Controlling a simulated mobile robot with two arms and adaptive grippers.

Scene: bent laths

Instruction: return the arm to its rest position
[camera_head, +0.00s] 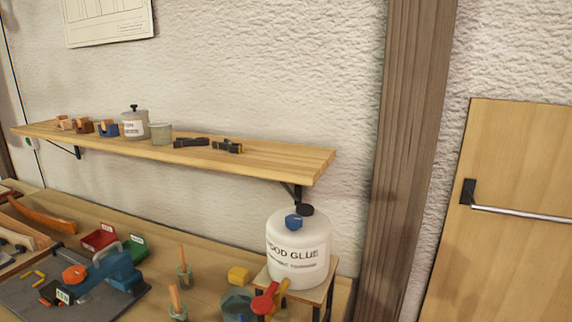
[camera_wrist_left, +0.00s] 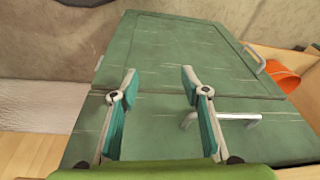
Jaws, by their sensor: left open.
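My left gripper (camera_wrist_left: 158,85) shows in the left wrist view with its two teal-padded fingers spread apart and nothing between them. It is in front of a green cabinet (camera_wrist_left: 190,55) with metal handles; I cannot tell how far off the cabinet is. Neither gripper nor arm shows in the head view. My right gripper is in no view.
The head view shows a workbench (camera_head: 215,252) with a blue tool (camera_head: 115,272), a red bin (camera_head: 98,238) and a white wood glue jug (camera_head: 298,250) on a small stand. A wall shelf (camera_head: 260,161) runs above. An orange bucket (camera_wrist_left: 283,75) stands right of the cabinet.

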